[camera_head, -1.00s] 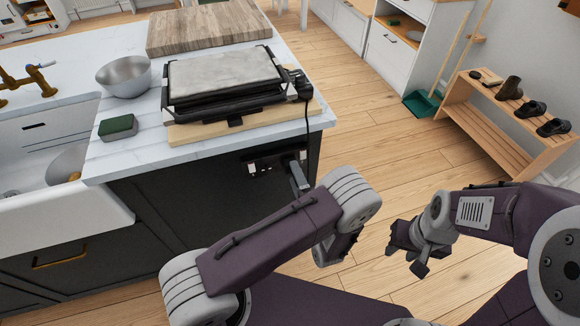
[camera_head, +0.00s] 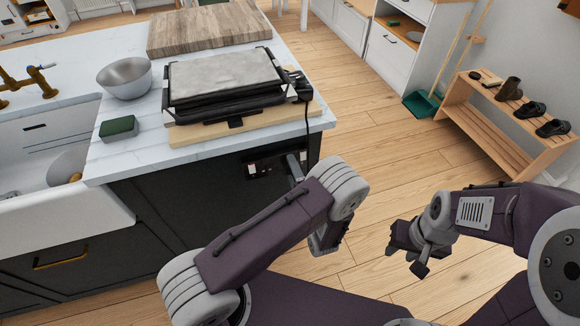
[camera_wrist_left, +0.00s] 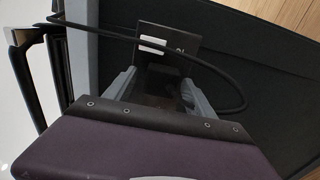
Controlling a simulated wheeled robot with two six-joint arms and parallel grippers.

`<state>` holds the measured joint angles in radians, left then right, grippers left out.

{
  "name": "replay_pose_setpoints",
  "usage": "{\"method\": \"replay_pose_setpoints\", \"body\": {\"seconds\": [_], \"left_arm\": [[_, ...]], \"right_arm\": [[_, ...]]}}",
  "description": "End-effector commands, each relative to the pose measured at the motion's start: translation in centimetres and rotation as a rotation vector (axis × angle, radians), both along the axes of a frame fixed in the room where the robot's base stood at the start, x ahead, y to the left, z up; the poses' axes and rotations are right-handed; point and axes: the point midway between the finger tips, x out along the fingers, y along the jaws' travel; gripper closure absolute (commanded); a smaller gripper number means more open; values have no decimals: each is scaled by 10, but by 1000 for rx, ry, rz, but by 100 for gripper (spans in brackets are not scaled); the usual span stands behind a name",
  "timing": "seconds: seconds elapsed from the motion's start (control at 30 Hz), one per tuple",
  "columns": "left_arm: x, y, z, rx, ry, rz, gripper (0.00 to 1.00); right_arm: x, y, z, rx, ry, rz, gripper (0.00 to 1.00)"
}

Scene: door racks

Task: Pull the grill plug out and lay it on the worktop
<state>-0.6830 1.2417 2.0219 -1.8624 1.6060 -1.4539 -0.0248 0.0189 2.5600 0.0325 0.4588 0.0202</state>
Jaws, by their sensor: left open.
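The grill (camera_head: 225,78) stands on a board on the worktop (camera_head: 150,150). Its black cord (camera_head: 306,105) hangs over the worktop's right edge. The black socket plate (camera_head: 262,165) is on the dark side panel below, and it also shows in the left wrist view (camera_wrist_left: 168,40). My left gripper (camera_head: 296,168) is at the plate. In the left wrist view, its open fingers (camera_wrist_left: 160,92) stand either side of a dark shape, apparently the plug (camera_wrist_left: 170,80); contact is unclear. The cord (camera_wrist_left: 240,98) loops round to the right. My right gripper (camera_head: 410,256) is open and empty over the floor.
A metal bowl (camera_head: 124,78), a green sponge (camera_head: 118,127) and a wooden chopping board (camera_head: 208,26) are on the worktop. The worktop's front strip is clear. A shoe rack (camera_head: 500,120) stands at the right.

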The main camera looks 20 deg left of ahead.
Motion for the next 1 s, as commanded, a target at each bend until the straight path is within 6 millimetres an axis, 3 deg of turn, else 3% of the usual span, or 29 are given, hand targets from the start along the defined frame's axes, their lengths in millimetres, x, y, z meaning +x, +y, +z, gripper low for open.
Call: {"method": "replay_pose_setpoints", "body": {"seconds": [0.87,0.9,1.0], "left_arm": [[0,0,-2,0,0,0,36],[0,0,-2,0,0,0,39],[0,0,-2,0,0,0,67]], "right_arm": [[0,0,3,0,0,0,64],[0,0,3,0,0,0,64],[0,0,3,0,0,0,64]]}}
